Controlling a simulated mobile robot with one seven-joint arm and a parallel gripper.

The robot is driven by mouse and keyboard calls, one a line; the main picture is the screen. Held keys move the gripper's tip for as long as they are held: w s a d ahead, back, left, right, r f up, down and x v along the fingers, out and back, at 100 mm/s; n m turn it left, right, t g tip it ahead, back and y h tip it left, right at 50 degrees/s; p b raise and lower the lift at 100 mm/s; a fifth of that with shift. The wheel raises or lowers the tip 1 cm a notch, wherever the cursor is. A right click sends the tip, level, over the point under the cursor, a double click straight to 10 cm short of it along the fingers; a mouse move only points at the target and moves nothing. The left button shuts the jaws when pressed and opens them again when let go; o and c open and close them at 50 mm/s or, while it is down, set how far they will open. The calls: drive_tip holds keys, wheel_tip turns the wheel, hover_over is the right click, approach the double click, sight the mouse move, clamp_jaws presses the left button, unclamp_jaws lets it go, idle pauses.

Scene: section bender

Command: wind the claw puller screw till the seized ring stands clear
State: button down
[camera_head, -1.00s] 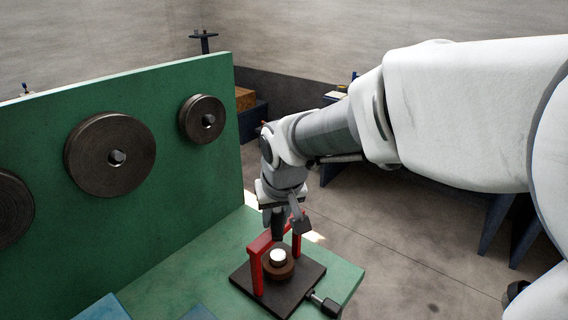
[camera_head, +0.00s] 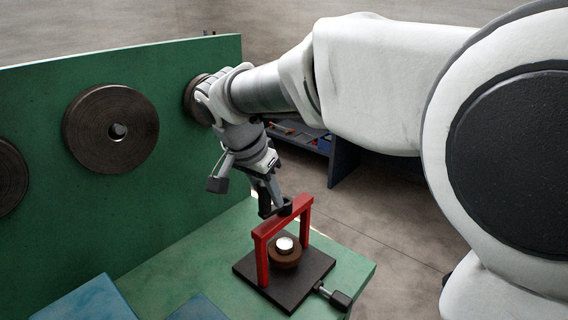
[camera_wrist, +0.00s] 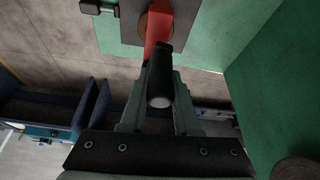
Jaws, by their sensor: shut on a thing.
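The claw puller is a red bridge frame (camera_head: 283,226) on a dark base plate (camera_head: 300,285) on the green bench. The brown ring (camera_head: 286,260) sits under the bridge around a pale round post (camera_head: 284,244); I cannot tell whether it touches the plate. The screw itself is mostly hidden by the gripper and bridge.
A black-ended side handle (camera_head: 338,299) sticks out from the plate at front right. A green upright panel (camera_head: 180,165) with dark discs (camera_head: 110,130) stands behind and left, close to my arm. Blue pieces (camera_head: 90,302) lie at front left. Open floor lies right.

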drive_tip(key=shift+w+a+m, duration=0.25)
drive_tip(key=shift+w+m, duration=0.05)
drive_tip(key=shift+m, duration=0.8)
drive_tip(key=shift+h, duration=0.3)
drive_tip(key=c, duration=0.6)
unclamp_jaws()
drive_tip(key=shift+c, duration=0.2)
drive_tip(key=p+v, duration=0.2)
drive_tip(key=v, duration=1.5)
drive_tip(key=shift+w+r+p, duration=0.35)
